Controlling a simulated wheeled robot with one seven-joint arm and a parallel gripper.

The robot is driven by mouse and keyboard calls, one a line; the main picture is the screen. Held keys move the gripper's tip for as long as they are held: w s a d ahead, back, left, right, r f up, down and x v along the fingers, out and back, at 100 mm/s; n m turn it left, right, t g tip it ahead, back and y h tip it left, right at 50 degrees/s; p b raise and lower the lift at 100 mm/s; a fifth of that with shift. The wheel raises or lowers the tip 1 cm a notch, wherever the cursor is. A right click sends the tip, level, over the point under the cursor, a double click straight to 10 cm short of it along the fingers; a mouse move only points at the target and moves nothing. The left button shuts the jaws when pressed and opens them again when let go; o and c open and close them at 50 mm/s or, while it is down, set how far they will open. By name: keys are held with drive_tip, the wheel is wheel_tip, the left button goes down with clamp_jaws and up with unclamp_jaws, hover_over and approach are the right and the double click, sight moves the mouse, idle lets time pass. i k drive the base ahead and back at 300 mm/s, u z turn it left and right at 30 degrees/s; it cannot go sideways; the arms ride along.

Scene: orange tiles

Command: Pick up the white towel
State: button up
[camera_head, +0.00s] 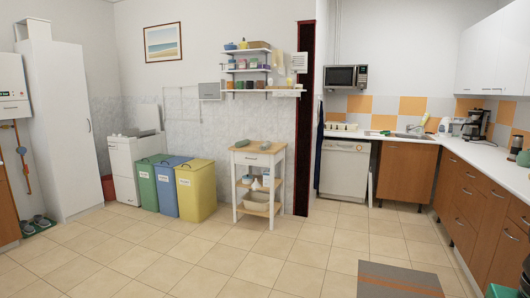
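I cannot make out a white towel for certain in the head view. A small white item (299,62) hangs on the wall right of the shelves, too small to identify. Small white items (254,184) stand on the middle shelf of the wooden-topped trolley (259,159), also unclear. A narrow white upright thing (370,188) stands at the right side of the dishwasher (343,172). My gripper is not in view.
Green, blue and yellow bins (196,190) stand left of the trolley. A wooden-fronted counter (405,172) with a sink runs along the back and right. A grey and orange mat (398,281) lies in front. The tiled floor (270,262) in the middle is clear.

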sight(266, 145)
drive_tip(key=u, duration=1)
drive_tip(key=i, duration=5.75)
drive_tip(key=z, duration=0.3)
